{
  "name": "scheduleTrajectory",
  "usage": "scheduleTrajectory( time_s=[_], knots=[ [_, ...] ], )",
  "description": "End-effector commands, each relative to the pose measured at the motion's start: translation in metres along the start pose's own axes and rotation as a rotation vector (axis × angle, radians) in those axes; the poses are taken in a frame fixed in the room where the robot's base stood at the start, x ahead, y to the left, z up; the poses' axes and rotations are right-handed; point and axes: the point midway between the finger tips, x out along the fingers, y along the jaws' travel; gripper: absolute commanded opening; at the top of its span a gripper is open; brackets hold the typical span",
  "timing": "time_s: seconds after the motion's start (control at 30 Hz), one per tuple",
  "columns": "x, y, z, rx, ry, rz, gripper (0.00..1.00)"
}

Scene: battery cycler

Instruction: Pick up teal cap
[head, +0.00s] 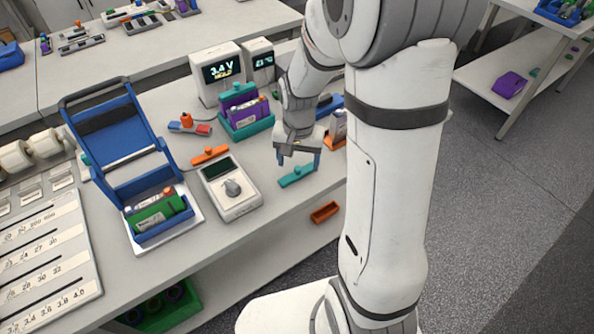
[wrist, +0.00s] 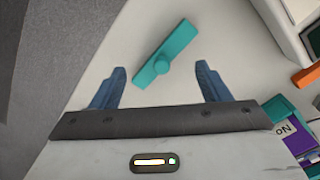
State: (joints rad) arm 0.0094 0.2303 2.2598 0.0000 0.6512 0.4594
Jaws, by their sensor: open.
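The teal cap (head: 297,176) is a flat bar with a round knob, lying on the white table near its front edge. My gripper (head: 298,161) is just above it, pointing down, with its blue fingers apart. In the wrist view the teal cap (wrist: 166,54) lies at a slant ahead of the open fingertips (wrist: 160,72), its knob roughly centred between them. Nothing is between the fingers' pads, and I see no contact with the cap.
An orange cap (head: 210,154) and a grey meter with a knob (head: 230,190) lie left of the gripper. An orange tray (head: 325,212) is below the table's front edge.

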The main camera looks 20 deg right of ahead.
Motion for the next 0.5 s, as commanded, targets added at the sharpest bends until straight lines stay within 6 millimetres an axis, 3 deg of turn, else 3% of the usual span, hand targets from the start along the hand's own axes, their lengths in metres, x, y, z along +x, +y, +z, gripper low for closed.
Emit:
scheduleTrajectory(
  time_s=[0.23, 0.5],
  knots=[
    [0.032, -0.001, -0.001, 0.0, -0.004, 0.002, 0.7],
    [0.038, -0.001, -0.002, 0.0, 0.0, 0.0, 0.7]
  ],
)
